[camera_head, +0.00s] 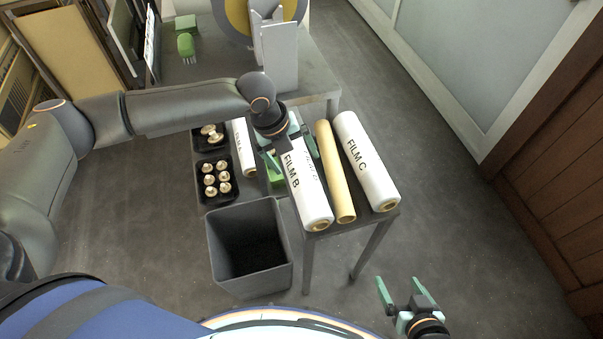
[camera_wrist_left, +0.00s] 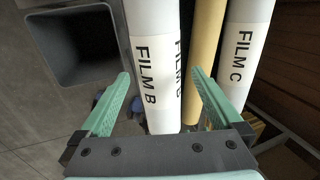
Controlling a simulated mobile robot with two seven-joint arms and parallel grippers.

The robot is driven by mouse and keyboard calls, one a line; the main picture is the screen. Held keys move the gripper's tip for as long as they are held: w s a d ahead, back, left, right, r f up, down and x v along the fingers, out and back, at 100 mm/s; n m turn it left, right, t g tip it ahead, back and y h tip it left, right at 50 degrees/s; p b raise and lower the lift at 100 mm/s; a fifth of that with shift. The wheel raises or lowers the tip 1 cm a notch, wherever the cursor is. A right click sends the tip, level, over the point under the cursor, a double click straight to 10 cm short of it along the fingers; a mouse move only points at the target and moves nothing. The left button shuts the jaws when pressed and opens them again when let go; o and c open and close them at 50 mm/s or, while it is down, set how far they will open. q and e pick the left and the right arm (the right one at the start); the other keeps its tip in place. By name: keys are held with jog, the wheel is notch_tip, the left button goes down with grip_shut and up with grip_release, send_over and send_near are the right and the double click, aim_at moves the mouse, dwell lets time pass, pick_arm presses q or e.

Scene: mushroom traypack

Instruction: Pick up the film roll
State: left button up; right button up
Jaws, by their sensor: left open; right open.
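White roll FILM B (camera_head: 314,205) lies lengthwise on a small table, beside a tan roll (camera_head: 336,180) and white roll FILM C (camera_head: 371,172). Another white roll (camera_head: 242,150) lies to the left, partly hidden, its label hard to read. My left gripper (camera_head: 290,151) is open over FILM B. My right gripper (camera_head: 402,292) is open and empty, low at the front right, away from the rolls.
Two black trays of mushrooms (camera_head: 205,190) sit left of the rolls. An open dark bin (camera_head: 222,262) stands in front of them, and shows in the left wrist view (camera_wrist_left: 45,50). A grey machine (camera_head: 278,55) with a yellow disc stands behind. Floor to the right is clear.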

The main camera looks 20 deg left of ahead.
aim_at(297, 166)
pick_arm(q)
jog(key=x, duration=0.3)
jog(key=b+x, duration=0.1)
jog(key=x, duration=0.1)
jog(key=shift+s+f, duration=0.1)
jog(key=shift+s, duration=0.25)
grip_shut()
jog(key=shift+w, duration=0.1)
dwell(0.5)
